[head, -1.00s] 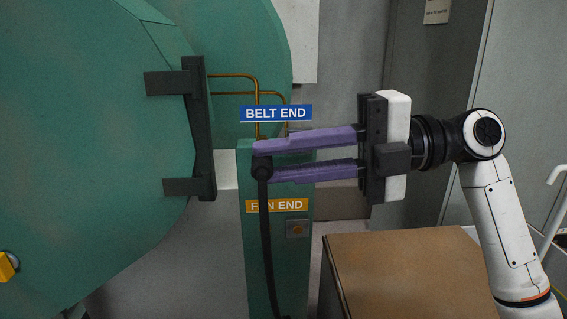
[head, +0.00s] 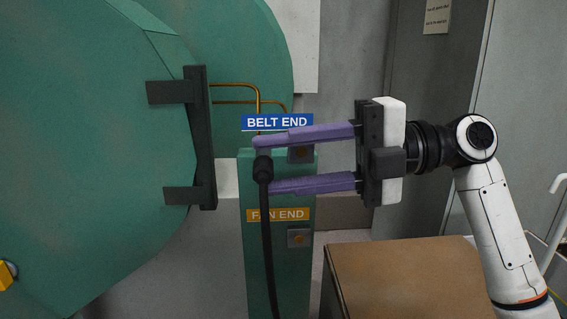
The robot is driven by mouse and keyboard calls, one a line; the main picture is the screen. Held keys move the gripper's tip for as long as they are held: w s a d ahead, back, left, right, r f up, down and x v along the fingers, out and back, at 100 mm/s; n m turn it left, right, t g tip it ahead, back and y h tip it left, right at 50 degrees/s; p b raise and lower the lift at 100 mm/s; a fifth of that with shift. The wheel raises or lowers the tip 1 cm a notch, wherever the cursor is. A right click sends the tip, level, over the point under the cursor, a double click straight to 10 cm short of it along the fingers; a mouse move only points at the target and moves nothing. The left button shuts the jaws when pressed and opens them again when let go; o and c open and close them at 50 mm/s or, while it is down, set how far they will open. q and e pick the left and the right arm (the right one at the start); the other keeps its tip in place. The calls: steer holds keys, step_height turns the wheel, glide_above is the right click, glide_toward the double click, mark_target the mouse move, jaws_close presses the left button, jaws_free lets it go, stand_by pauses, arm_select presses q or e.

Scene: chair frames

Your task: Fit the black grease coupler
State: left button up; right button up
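The black grease coupler (head: 263,170) stands upright in front of the green post (head: 258,220), just below the blue BELT END sign (head: 277,122). Its black hose (head: 267,240) hangs down the post. My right gripper (head: 263,165) comes in from the right with two purple fingers. The fingers are apart, one above the coupler's top and one beside its lower part. An orange FAN END sign (head: 278,215) is lower on the post. My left gripper is out of view.
A large green housing (head: 90,150) with a dark bracket (head: 205,140) fills the left. Brass pipes (head: 235,86) run down to the post. Small grey plates (head: 299,238) sit on the post. A brown-topped box (head: 400,275) stands below my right arm.

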stand_by(0.3)
steer(key=d+r+b, duration=0.1)
steer(key=d, duration=0.9)
